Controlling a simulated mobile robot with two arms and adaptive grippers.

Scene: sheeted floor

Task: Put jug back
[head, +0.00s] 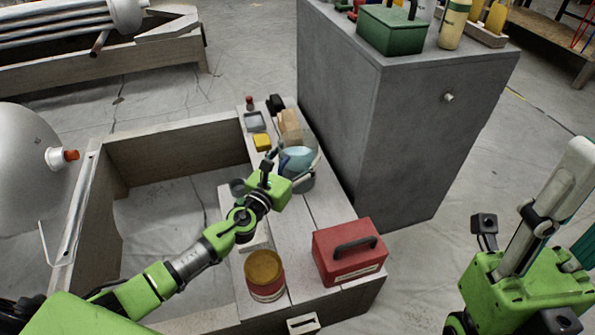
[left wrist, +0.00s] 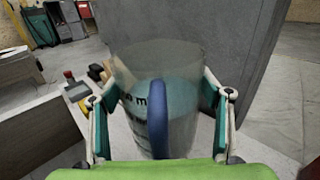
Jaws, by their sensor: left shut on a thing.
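The jug (head: 297,160) is clear, with a pale blue lower part. It stands out near the far right side of the wooden frame in the head view. In the left wrist view the jug (left wrist: 185,68) fills the middle, upright, with dark markings and a dark blue handle (left wrist: 157,120) facing the camera. My left gripper (head: 296,172) is shut on the jug, with one finger on each side of it. I cannot tell whether its base touches the planks. My right gripper (head: 555,220) is at the right edge, partly cut off, away from the objects.
A red box (head: 350,252) and a round can with a brown lid (head: 264,275) stand on the near planks. A yellow item (head: 262,142) and small items lie beyond. A tall grey cabinet (head: 350,110) rises close beside the jug, with a green box (head: 391,29) on top.

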